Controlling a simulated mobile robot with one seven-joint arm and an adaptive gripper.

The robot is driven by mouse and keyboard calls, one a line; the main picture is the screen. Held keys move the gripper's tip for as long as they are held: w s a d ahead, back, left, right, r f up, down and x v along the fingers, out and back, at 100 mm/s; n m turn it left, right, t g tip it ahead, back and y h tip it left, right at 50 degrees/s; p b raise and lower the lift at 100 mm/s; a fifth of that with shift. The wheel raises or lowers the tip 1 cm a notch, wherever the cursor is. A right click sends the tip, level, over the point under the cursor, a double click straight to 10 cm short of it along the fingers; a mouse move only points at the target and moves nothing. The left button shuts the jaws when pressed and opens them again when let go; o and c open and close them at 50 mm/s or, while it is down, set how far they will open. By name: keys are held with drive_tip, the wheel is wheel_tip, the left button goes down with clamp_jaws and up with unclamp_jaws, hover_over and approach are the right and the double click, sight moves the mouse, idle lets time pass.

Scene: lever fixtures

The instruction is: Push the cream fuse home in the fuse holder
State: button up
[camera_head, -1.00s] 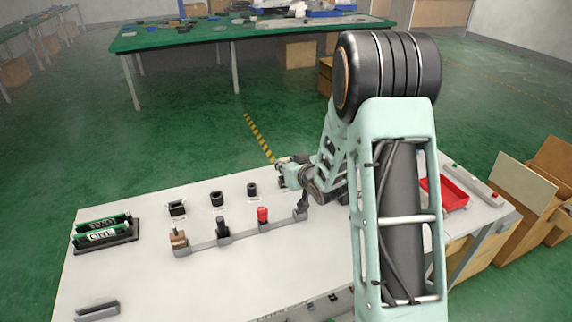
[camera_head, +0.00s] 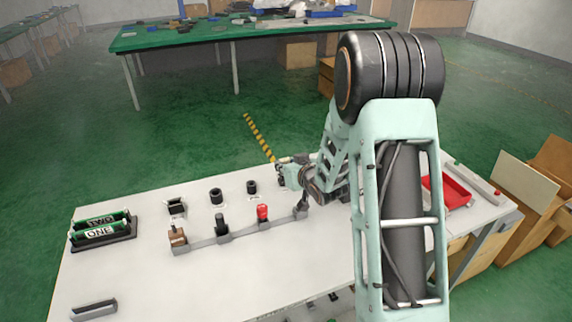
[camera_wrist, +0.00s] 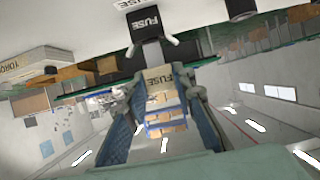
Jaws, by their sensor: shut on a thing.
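In the wrist view, my gripper (camera_wrist: 163,112) is shut on the cream fuse (camera_wrist: 158,77), which bears the word FUSE and sits between the two fingers. The fuse's far end lies against or very near the holder. I cannot tell how far it is inserted. In the head view, my gripper (camera_head: 287,172) is at the table's far edge, and my arm hides the fuse and holder there.
A rail with brown (camera_head: 177,236), black (camera_head: 221,224) and red (camera_head: 262,212) levers stands left of my gripper. Several black fixtures line the far edge. A green-and-black ONE unit (camera_head: 101,232) is at far left, a red tray (camera_head: 445,192) at right. The table's front middle is clear.

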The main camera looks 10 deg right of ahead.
drive_tip(key=shift+f+b, duration=1.5)
drive_tip(key=shift+f, duration=0.05)
drive_tip(key=o, duration=1.1)
drive_tip(key=shift+c, duration=0.2)
drive_tip(key=v, duration=1.2)
drive_tip(key=shift+r, duration=0.1)
